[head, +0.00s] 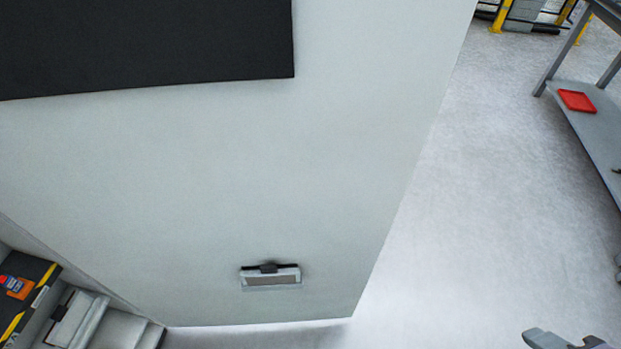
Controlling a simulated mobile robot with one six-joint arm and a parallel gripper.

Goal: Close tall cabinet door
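The tall cabinet door (200,190) is a large pale grey panel that fills the left and middle of the head view. It stands open, swung out from the cabinet at lower left, and a black panel (150,40) is on its upper part. A small grey fitting with a dark clip (270,277) sits near its lower edge. Part of the cabinet interior (125,328) shows at lower left. A grey piece that looks like the tip of my gripper (567,340) shows at the bottom right edge, apart from the door. Most of it is cut off.
Inside the cabinet lies a black and yellow case (30,285) with an orange label. A grey table or rack (590,120) stands at right, with a red tray (577,101) on its low shelf. Yellow posts (501,16) stand far back. The floor (480,200) between is clear.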

